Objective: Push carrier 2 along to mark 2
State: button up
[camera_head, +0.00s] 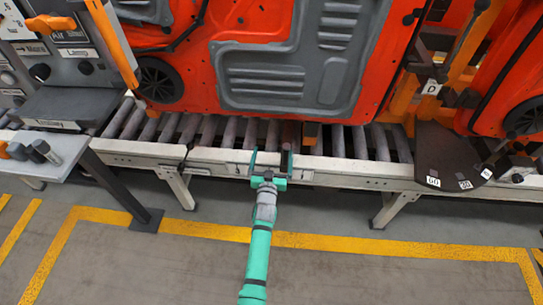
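A large orange-red door panel with a grey inner section (290,60) stands over the roller line (230,130), and its lower edge is just above the rollers. No number 2 is readable on any carrier, so I cannot tell which is carrier 2. A small orange block (312,130) shows under the panel among the rollers. The front rail (340,172) has small marks, too small to read, on both sides of my gripper. My gripper (271,160) is open, its two teal fingers apart at the front rail below the panel. I cannot tell whether they touch it.
A second orange panel (515,80) is beyond. A labelled station (70,60) and grey shelf (50,155) stand at the left. The yellow-lined floor (390,275) in front is clear.

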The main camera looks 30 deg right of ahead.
jog(key=r+v, duration=0.1)
jog(key=v, duration=1)
jog(key=shift+a, duration=0.35)
dwell(0.7)
jog(key=shift+w, duration=0.2)
